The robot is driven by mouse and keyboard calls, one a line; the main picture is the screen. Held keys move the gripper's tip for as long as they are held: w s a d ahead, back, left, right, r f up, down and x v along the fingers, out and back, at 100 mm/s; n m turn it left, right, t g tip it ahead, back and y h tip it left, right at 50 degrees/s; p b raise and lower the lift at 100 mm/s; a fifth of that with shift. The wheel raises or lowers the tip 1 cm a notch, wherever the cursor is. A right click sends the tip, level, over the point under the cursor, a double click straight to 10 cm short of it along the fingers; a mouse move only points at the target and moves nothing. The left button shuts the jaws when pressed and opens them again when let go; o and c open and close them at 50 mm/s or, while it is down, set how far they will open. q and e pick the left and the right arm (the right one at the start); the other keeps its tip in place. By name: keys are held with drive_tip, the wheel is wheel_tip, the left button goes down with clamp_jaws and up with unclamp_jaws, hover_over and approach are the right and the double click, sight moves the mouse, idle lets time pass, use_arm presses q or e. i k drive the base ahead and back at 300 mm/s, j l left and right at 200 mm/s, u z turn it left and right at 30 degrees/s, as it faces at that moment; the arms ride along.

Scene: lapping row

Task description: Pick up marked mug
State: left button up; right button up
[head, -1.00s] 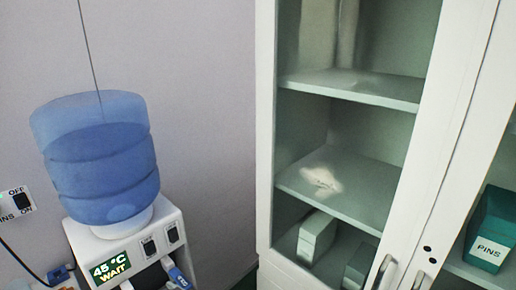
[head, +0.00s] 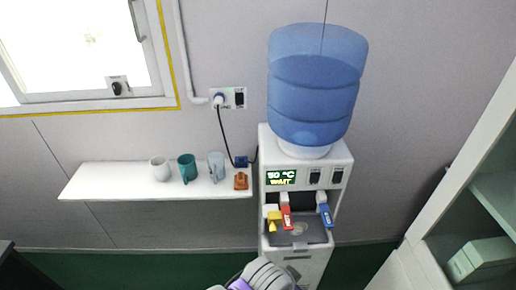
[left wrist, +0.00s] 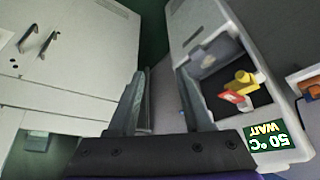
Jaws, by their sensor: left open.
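Three mugs stand in a row on a white wall shelf (head: 130,187) in the head view: a white mug (head: 160,169), a teal mug (head: 187,169) and a grey-blue mug (head: 216,167). I cannot clearly make out which one bears a mark. My left gripper (left wrist: 160,88) is open and empty in the left wrist view, its fingers apart between a white cabinet and the water dispenser. No mug shows in that view. A grey and purple part of my arm shows at the bottom of the head view. My right gripper is not in view.
The water dispenser (head: 268,150) with its blue bottle (head: 316,85) stands right of the shelf; its display (head: 281,177) reads 50 °C WAIT. A small orange-brown item (head: 241,181) sits at the shelf's right end. A cabinet (head: 440,215) is at right, a window (head: 75,45) at upper left.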

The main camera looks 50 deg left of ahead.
sight(215, 160)
drive_tip(key=u, duration=2.05)
drive_tip(key=i+l, duration=0.15)
drive_tip(key=i, duration=0.2)
drive_tip(key=i+j, duration=0.15)
drive_tip(key=i, duration=0.35)
